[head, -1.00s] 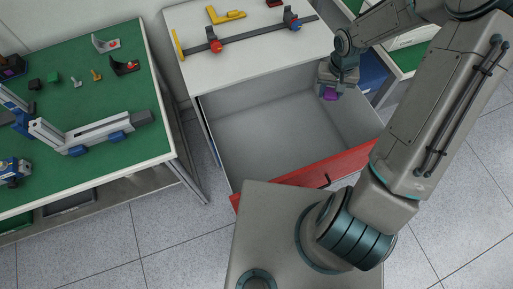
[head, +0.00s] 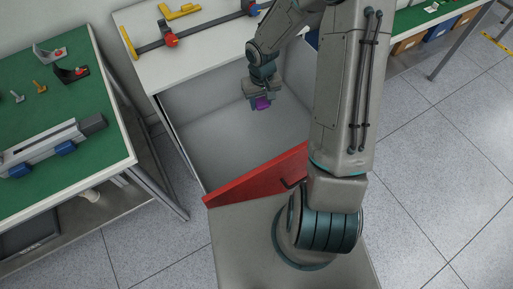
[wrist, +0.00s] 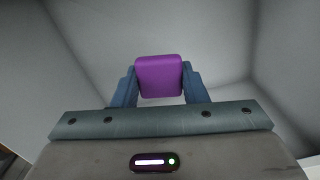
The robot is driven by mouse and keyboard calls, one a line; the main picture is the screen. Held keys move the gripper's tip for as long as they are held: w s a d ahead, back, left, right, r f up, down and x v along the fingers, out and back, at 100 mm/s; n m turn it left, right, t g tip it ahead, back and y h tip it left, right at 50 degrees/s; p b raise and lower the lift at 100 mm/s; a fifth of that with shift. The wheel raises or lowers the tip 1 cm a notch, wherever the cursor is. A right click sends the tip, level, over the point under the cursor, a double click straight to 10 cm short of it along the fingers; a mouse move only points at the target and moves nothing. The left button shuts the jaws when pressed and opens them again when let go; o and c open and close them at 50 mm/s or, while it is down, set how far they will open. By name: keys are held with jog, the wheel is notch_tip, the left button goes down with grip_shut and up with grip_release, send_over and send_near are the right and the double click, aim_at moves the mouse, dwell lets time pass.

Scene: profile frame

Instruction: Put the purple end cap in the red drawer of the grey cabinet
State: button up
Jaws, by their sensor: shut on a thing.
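The purple end cap (wrist: 159,76) is held between the two fingers of my gripper (wrist: 160,88) in the wrist view. In the head view my gripper (head: 259,93) is over the open drawer, toward its back, and the purple end cap (head: 262,103) shows below it. The red drawer (head: 262,177) is pulled out of the grey cabinet (head: 135,18); its grey inside looks empty in the part that shows. In the wrist view, grey drawer walls and floor (wrist: 215,40) surround the cap. I cannot tell how high the cap is above the floor. My arm hides the drawer's right side.
A green-topped workbench (head: 105,150) with a grey and blue profile assembly (head: 45,147) and small brackets stands at left. On the cabinet top lie a rail (head: 205,30) and a yellow part (head: 180,11). Another bench (head: 440,12) with bins is at upper right. Open floor lies at right.

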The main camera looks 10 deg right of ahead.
jog(key=n+b, duration=0.2)
jog(key=b, duration=1.7)
send_over(257, 153)
notch_tip(257, 153, down, 20)
jog(key=f, duration=0.1)
notch_tip(257, 153, down, 9)
jog(key=b, duration=0.2)
jog(key=shift+d+b, duration=0.1)
jog(key=shift+b, duration=0.3)
jog(key=shift+f, duration=0.1)
jog(key=shift+f, duration=0.2)
jog(key=o, duration=0.9)
jog(key=shift+r, duration=0.1)
jog(key=shift+o, duration=0.2)
jog(key=shift+r, duration=0.1)
notch_tip(257, 153, up, 12)
jog(key=p, duration=0.4)
